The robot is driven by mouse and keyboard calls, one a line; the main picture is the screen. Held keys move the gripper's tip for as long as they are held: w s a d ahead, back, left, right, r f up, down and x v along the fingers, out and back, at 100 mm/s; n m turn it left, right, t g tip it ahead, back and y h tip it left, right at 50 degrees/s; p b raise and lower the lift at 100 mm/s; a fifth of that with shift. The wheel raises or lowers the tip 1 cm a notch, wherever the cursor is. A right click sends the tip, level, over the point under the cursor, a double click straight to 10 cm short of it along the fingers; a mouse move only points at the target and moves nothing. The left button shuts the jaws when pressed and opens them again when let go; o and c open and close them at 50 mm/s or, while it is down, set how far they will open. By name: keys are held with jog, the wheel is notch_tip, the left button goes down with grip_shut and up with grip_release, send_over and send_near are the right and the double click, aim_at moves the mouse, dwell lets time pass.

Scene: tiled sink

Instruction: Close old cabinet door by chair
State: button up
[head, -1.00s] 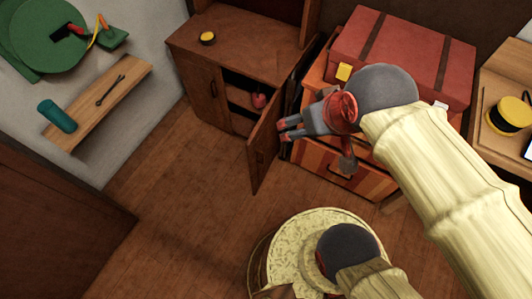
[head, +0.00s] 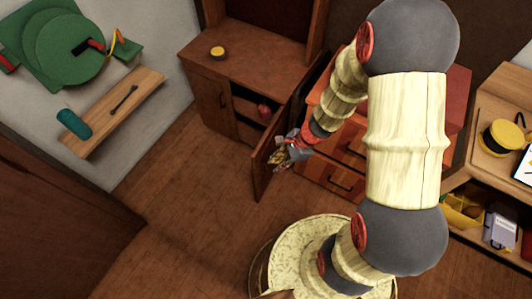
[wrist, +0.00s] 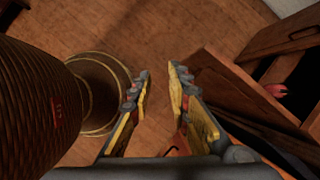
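The old brown cabinet (head: 213,97) stands at the upper middle of the head view. Its left door is shut. Its right door (head: 264,168) stands open, swung out into the room, and the shelves inside show. In the wrist view the open door (wrist: 222,88) is just right of my fingers, with the cabinet (wrist: 290,38) beyond. My gripper (head: 279,156) is at the right side of the door, near its free edge. In the wrist view its fingers (wrist: 160,84) are apart with only floor between them. I cannot tell whether it touches the door. No chair is recognisable.
A red item (head: 264,110) is inside the cabinet. A yellow-topped round item (head: 217,53) sits on it. A drawer chest (head: 345,150) stands close on the right, partly behind my arm. Wooden floor (head: 190,190) is clear in front and left of the door.

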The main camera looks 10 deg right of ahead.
jog(key=w+f+m, duration=0.1)
jog(key=w+d+f+m, duration=0.1)
jog(key=m, duration=0.1)
jog(key=shift+d+f+t+h, duration=0.1)
jog(key=shift+f+t+h, duration=0.2)
jog(key=shift+f, duration=0.05)
jog(key=shift+c, duration=0.5)
jog(key=w+d+m, duration=0.1)
jog(key=m, duration=0.1)
jog(key=w+d+m+t+h, duration=0.1)
jog(key=w+m, duration=0.1)
jog(key=shift+w+d+f, duration=0.1)
jog(key=shift+d, duration=0.15)
jog(key=shift+c, duration=1.4)
jog(key=shift+d+f+m, duration=0.1)
jog(key=shift+d+m, duration=0.1)
jog(key=shift+m, duration=0.1)
grip_shut()
jog(key=w+a+f+b, duration=0.5)
jog(key=a+f, duration=0.1)
jog(key=f, duration=0.3)
jog(key=shift+w, duration=0.15)
